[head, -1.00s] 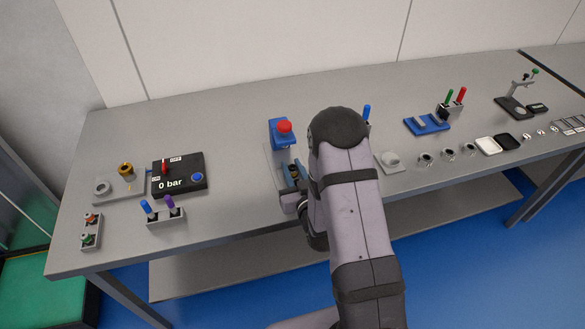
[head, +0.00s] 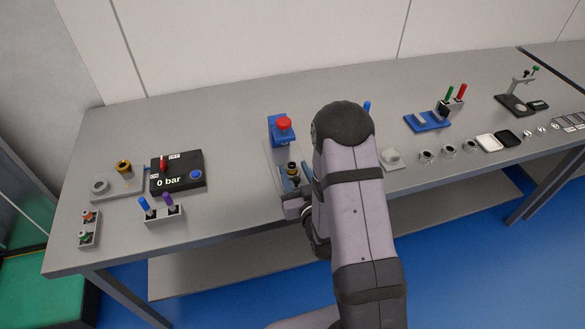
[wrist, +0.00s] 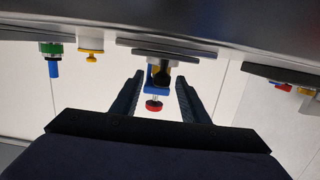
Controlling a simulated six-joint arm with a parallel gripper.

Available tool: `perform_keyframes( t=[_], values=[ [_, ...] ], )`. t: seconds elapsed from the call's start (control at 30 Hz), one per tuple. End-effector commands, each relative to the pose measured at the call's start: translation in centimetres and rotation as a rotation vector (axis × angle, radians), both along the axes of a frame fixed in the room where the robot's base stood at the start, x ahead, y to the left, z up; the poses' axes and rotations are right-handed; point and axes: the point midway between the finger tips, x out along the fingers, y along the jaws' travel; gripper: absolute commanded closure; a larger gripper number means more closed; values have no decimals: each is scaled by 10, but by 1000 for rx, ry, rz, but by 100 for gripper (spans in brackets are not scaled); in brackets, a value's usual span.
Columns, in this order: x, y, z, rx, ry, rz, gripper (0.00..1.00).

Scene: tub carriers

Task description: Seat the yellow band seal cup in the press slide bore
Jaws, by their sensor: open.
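The yellow band seal cup (head: 292,168) looks like a small dark cup with a yellowish ring, upright at the front of the press (head: 279,131), which has a blue body and red knob. In the wrist view, a dark piece with yellow (wrist: 156,66) stands at the press between my finger lines. My gripper (wrist: 157,95) is open, its two dark fingers apart with a gap on each side. In the head view my gripper (head: 291,184) is just in front of the cup, partly hidden by my arm. The slide bore is hidden, so I cannot tell how deep the cup sits.
A black box reading 0 bar (head: 178,172) and a grey plate with a gold-ringed part (head: 124,166) lie to the left. A holder with blue and purple pens (head: 163,214) stands in front. A grey block (head: 392,157) and several small metal cups (head: 426,157) are to the right.

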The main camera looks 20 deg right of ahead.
Motion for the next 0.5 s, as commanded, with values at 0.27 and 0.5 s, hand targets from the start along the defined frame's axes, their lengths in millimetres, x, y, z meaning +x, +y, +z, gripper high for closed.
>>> perform_keyframes(
  t=[0.27, 0.5],
  values=[
    [-32, 0, 7, -1, 5, 0, 59],
    [-43, 0, 7, 0, 2, 0, 59]
  ],
)
